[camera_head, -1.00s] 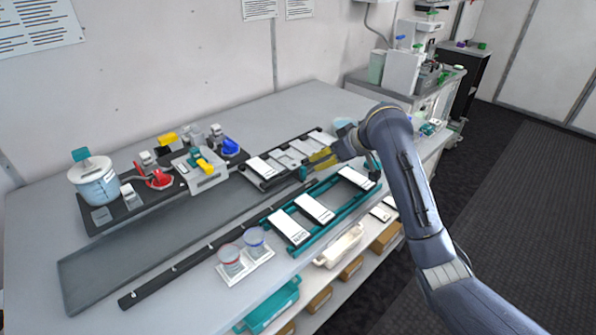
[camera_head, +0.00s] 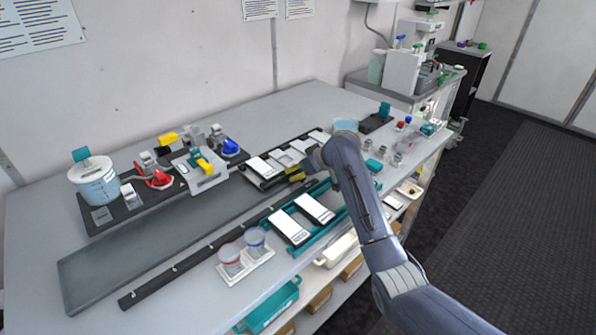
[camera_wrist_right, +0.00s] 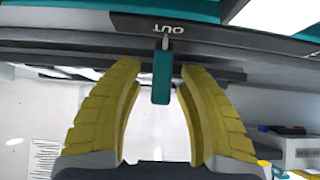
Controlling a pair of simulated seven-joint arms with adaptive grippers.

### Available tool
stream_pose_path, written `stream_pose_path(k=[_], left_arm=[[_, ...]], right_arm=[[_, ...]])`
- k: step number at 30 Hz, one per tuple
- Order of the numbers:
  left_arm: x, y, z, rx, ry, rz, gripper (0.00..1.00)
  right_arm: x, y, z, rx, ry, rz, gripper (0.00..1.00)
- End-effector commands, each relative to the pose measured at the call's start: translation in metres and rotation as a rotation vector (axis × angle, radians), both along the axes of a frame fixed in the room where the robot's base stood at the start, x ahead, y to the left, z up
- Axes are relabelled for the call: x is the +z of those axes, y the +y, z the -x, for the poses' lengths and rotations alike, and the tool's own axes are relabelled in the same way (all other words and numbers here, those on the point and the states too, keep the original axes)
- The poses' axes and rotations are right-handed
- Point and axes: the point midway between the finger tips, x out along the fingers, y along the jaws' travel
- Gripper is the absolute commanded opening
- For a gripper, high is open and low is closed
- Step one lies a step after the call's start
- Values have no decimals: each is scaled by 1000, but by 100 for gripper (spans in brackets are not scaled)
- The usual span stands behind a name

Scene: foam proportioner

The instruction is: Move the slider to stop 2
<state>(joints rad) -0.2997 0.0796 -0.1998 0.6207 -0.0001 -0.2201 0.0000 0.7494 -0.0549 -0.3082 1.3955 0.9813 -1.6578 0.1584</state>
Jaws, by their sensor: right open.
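A long black rail (camera_head: 200,250) with small pale marks runs diagonally along the front of the bench. In the right wrist view, a teal upright tab (camera_wrist_right: 162,78), which looks like the slider's handle, stands by a dark strip (camera_wrist_right: 215,35) lettered OUT. My right gripper (camera_head: 291,174) has yellow fingers at the rail's far right end. In the wrist view the fingers (camera_wrist_right: 161,70) are open, one on each side of the tab, with gaps visible. The tab is hidden in the head view. My left gripper is not in view.
White cards (camera_head: 314,208) in a teal rack (camera_head: 318,240) lie right of the rail. A cup holder (camera_head: 246,265) stands in front. A black frame with white plates (camera_head: 262,168) lies behind the gripper. The long grey tray (camera_head: 150,240) left of the rail is empty.

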Motion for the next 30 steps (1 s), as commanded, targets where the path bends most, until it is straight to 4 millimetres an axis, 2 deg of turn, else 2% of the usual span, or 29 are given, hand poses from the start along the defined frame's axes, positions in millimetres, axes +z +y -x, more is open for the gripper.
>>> stream_pose_path(k=[15,25,30], left_arm=[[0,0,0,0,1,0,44],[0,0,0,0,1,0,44],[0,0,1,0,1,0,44]], right_arm=[[-5,3,-4,0,-1,1,39],[-5,3,-4,0,-1,1,0],[-5,3,-4,0,-1,1,0]])
